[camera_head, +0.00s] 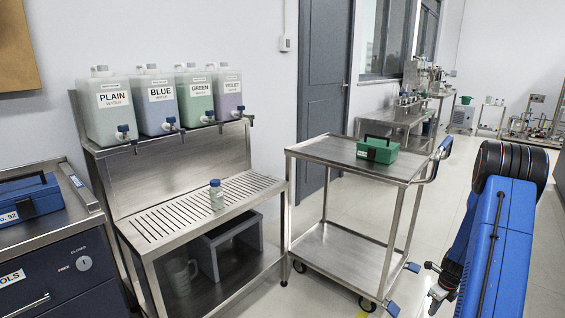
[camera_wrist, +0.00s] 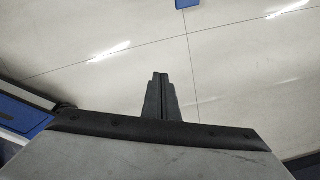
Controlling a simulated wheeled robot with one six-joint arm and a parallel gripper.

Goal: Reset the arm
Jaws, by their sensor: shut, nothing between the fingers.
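My blue arm (camera_head: 500,240) stands at the right side of the head view, folded, with a black ribbed joint at its top. My gripper (camera_wrist: 161,78) shows in the wrist view as two dark fingers pressed together, with nothing between them. It points out over bare pale floor tiles (camera_wrist: 230,60). In the head view I cannot clearly make out the fingertips; metal and dark parts show low beside the arm.
A steel trolley (camera_head: 325,153) with a green box (camera_head: 378,149) stands left of the arm. Further left, a slatted steel stand (camera_head: 160,222) holds several water containers and a small blue-capped bottle (camera_head: 216,194). A blue toolbox (camera_head: 30,198) sits on a cabinet. Floor behind the arm is open.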

